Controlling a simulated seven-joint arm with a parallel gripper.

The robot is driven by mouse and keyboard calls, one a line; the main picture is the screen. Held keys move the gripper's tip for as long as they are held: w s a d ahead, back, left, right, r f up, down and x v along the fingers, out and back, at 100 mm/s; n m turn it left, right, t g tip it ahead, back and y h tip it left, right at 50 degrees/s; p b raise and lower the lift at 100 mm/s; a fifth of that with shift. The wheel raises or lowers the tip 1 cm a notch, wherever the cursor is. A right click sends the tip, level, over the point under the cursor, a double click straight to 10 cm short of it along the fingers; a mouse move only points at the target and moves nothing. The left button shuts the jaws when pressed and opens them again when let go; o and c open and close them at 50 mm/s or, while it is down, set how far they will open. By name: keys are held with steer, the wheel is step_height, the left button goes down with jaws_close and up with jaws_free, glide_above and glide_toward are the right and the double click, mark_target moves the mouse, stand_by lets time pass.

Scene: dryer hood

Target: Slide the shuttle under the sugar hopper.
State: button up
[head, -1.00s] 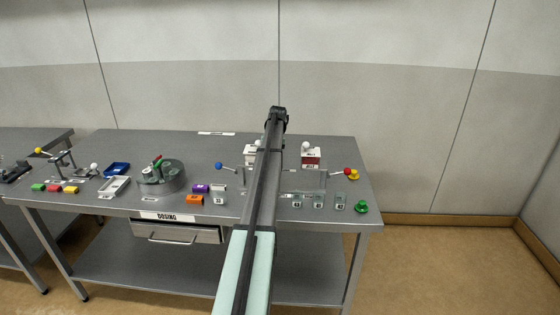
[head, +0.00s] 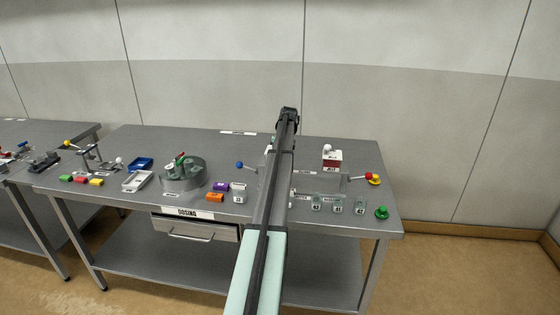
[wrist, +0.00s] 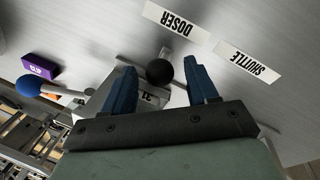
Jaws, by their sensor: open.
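My gripper (wrist: 160,66) is open in the wrist view, its two blue fingers on either side of a black ball knob (wrist: 159,72). I cannot tell whether they touch it. A pale block (wrist: 100,100) with a partly covered number lies behind the fingers. The "SHUTTLE" label (wrist: 247,63) and "DOSER" label (wrist: 178,21) are on the bench near the knob. In the head view a red and white hopper (head: 332,160) stands right of my arm; its lettering is too small to read. The sugar hopper and shuttle cannot be told apart for sure, as my arm covers that area.
A blue ball handle (wrist: 28,86) and purple block (wrist: 41,66) are at the left in the wrist view. In the head view, a red-knobbed rod (head: 366,177), several small jars (head: 338,205) and a green button (head: 381,212) lie right of my arm, a round grey fixture (head: 183,176) left.

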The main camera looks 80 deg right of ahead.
step_height(320, 180, up, 14)
steer(key=s+d, duration=0.1)
steer(key=s, duration=0.1)
steer(key=shift+s+d+f, duration=0.15)
steer(key=shift+d+f, duration=0.05)
steer(key=shift+d, duration=0.05)
stand_by(0.7)
